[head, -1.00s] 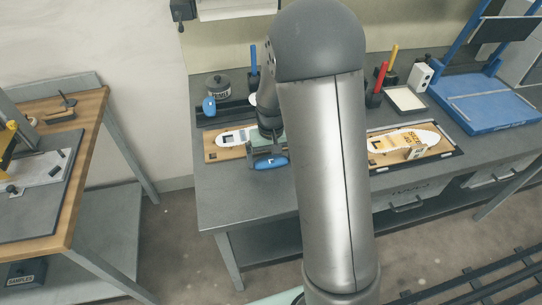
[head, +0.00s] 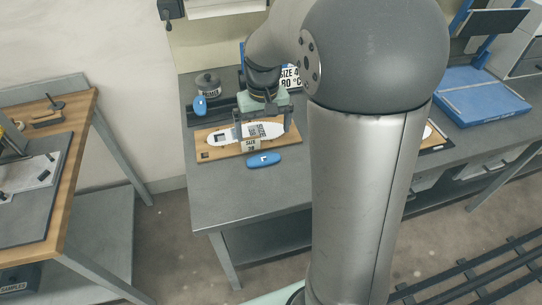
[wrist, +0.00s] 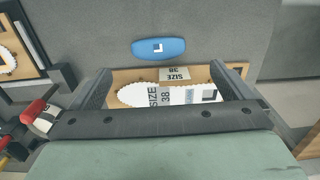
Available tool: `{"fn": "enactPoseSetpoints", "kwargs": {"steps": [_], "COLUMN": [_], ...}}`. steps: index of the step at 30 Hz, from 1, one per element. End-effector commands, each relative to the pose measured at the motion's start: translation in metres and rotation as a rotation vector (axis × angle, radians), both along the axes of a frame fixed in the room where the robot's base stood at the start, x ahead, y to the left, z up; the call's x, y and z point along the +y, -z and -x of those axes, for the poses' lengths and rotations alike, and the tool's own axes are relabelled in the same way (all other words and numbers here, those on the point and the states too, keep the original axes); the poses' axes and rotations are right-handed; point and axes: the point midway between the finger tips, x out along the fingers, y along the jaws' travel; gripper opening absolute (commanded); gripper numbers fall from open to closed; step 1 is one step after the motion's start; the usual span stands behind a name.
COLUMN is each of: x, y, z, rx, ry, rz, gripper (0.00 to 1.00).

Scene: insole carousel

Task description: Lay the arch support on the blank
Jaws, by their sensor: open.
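The blank is a white insole (head: 272,131) lying on a wooden board on the bench, with size 38 markings; the wrist view shows it too (wrist: 133,95). A blue oval piece (head: 263,160) marked L, seemingly the arch support, lies on the bare bench just in front of the board. In the wrist view this blue piece (wrist: 143,49) is beyond the fingertips, apart from them. My gripper (head: 264,124) is open and empty over the blank, its fingers spread along the insole's length. In the wrist view the gripper (wrist: 163,78) partly hides the blank and board.
The wooden board (head: 208,141) has a small size 38 tag at its front edge. Behind it stand a grey pot (head: 208,86), another blue piece (head: 199,106) and a size sign (head: 290,76). My arm hides the bench's middle. A blue stand (head: 482,100) is at right.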

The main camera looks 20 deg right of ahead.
Motion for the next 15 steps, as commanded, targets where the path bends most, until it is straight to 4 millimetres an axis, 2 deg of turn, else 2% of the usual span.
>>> {"fn": "enactPoseSetpoints", "kwargs": {"steps": [3,6,9,12,15], "x": [0.012,0.022,0.028,0.031,0.032], "y": [-0.012,-0.011,-0.004,0.004,0.009], "z": [0.058,0.113,0.158,0.189,0.204], "rx": [-0.014,-0.024,-0.031,-0.036,-0.037], "ry": [-0.021,-0.044,-0.064,-0.077,-0.082], "rz": [-0.013,-0.014,-0.007,0.003,0.009], "gripper": [1.0,1.0,1.0,1.0,0.72]}}
